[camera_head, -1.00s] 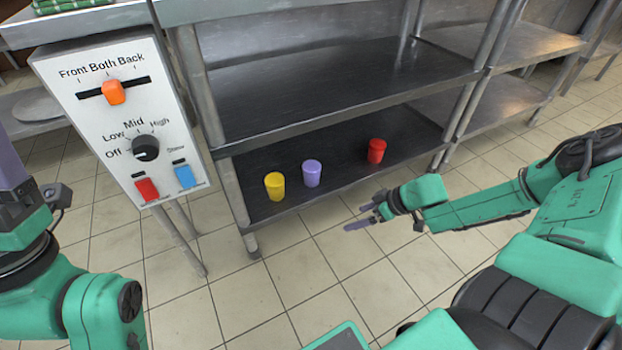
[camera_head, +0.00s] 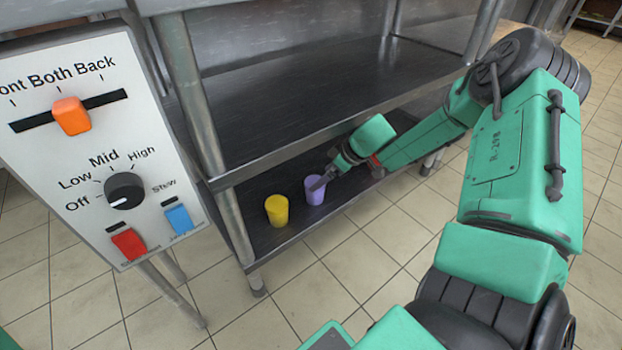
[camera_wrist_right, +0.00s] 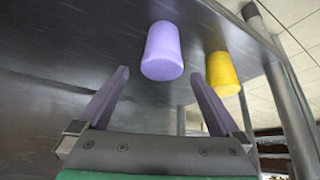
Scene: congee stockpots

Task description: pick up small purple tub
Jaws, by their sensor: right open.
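The small purple tub (camera_head: 314,190) stands upright on the lower dark shelf (camera_head: 290,232) in the head view, just right of the yellow tub (camera_head: 277,210). My right gripper (camera_head: 322,183) is right at the purple tub and overlaps it in this view. In the right wrist view the purple tub (camera_wrist_right: 163,52) is ahead of the open fingers (camera_wrist_right: 160,85), roughly between their lines. The gap between the fingers looks empty. The yellow tub (camera_wrist_right: 222,73) is beyond the right finger. My left gripper does not show.
The red tub (camera_head: 376,167) is mostly hidden behind my right arm. The upper shelf (camera_head: 300,95) hangs over the tubs, with a metal leg (camera_head: 235,225) at the left. A control panel (camera_head: 100,150) with knob and switches stands at the left.

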